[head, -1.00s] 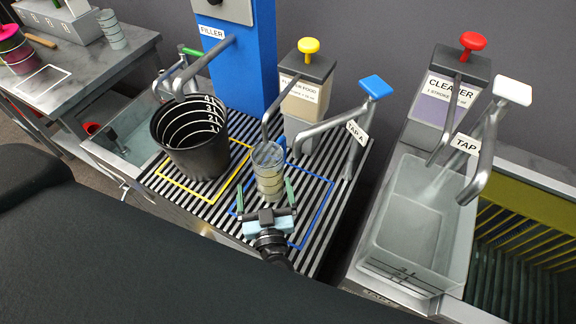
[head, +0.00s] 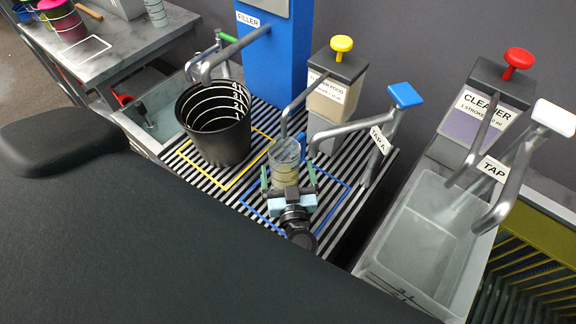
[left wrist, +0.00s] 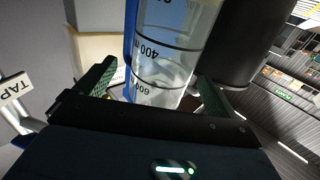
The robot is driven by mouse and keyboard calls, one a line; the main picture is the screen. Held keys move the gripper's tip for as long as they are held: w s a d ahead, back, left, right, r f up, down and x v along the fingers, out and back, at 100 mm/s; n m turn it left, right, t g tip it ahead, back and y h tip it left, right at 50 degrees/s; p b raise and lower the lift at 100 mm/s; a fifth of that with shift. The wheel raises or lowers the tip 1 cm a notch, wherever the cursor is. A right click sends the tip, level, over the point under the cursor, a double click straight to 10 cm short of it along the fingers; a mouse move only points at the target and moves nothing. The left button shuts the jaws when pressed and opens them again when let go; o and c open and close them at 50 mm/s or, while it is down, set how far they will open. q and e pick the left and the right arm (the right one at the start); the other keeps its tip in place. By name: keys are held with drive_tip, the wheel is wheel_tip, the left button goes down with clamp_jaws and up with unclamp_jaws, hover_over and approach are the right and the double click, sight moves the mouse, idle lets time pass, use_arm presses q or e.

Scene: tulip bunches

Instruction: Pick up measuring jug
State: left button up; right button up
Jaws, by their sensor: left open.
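The measuring jug (head: 285,160) is clear with dark graduation rings and stands upright on the striped rack inside the blue outlined square. It fills the middle of the left wrist view (left wrist: 168,50), where marks such as 400 and 600 can be read. My left gripper (head: 288,180) is open, with one green finger on each side of the jug's lower part. In the left wrist view its fingers (left wrist: 150,90) stand apart on either side of the jug; I cannot tell whether they touch it. My right gripper is not in view.
A black bucket (head: 214,125) stands left of the jug in the yellow square. The tap A spout (head: 345,132) and the flower food dispenser (head: 333,95) are close behind and right. A grey basin (head: 425,235) lies to the right under another tap.

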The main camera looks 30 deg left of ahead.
sight(283, 149)
use_arm(q)
drive_tip(key=shift+x, duration=2.55)
drive_tip(key=shift+s+a, duration=0.1)
drive_tip(key=shift+r, duration=0.1)
drive_tip(key=c, duration=1.6)
